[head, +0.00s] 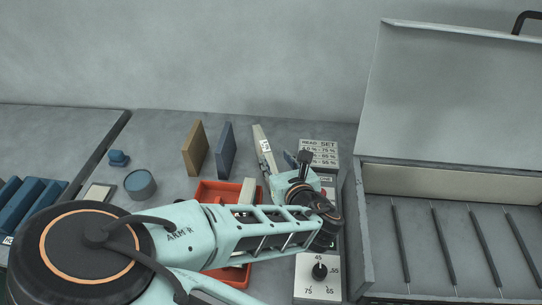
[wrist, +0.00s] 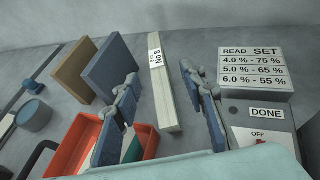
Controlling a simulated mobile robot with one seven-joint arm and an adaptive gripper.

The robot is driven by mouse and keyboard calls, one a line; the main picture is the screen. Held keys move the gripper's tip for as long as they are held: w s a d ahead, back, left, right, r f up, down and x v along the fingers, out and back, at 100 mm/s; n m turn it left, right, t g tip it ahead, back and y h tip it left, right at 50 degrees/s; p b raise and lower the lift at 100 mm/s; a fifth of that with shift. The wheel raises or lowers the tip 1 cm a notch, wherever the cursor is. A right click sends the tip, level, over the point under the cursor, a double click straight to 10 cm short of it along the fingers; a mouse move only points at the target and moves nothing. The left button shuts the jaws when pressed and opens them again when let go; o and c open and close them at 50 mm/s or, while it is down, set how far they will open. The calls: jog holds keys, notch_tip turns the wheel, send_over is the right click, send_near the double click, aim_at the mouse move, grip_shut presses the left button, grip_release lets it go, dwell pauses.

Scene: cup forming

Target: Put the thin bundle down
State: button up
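The thin bundle (wrist: 164,100) is a long pale bar with a white "No 8" label. In the wrist view it lies lengthwise on the grey bench, between my gripper's two blue-padded fingers. In the head view its far part (head: 262,142) shows beyond my arm, and its near end is partly hidden. My gripper (wrist: 159,75) is open, with a clear gap on each side of the bundle. In the head view my gripper (head: 298,160) is partly hidden by its own wrist.
A red tray (head: 213,187) with pale pieces lies left of the bundle. Brown (head: 195,149) and blue (head: 226,149) panels stand behind it. A lidded case (head: 420,290) holds several rods.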

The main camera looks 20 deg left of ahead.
aim_at(266, 149)
jog(key=shift+w+a+f+b, duration=0.3)
jog(key=shift+a+f+b, duration=0.2)
jog(key=shift+b, duration=0.7)
jog(key=b, duration=0.1)
jog(key=w+b, duration=0.1)
jog(key=shift+a+f+b, duration=0.2)
jog(key=shift+a+b, duration=0.15)
jog(key=shift+a, duration=0.05)
jog(key=shift+w+a+f, duration=0.15)
jog(key=shift+w+a, duration=0.4)
jog(key=shift+w, duration=0.25)
jog(key=shift+s+f+x, duration=0.1)
jog(key=shift+x, duration=1.45)
jog(key=shift+s+f+x, duration=0.1)
jog(key=shift+f+x, duration=0.05)
jog(key=shift+x, duration=1.35)
jog(key=shift+a, duration=0.1)
grip_shut()
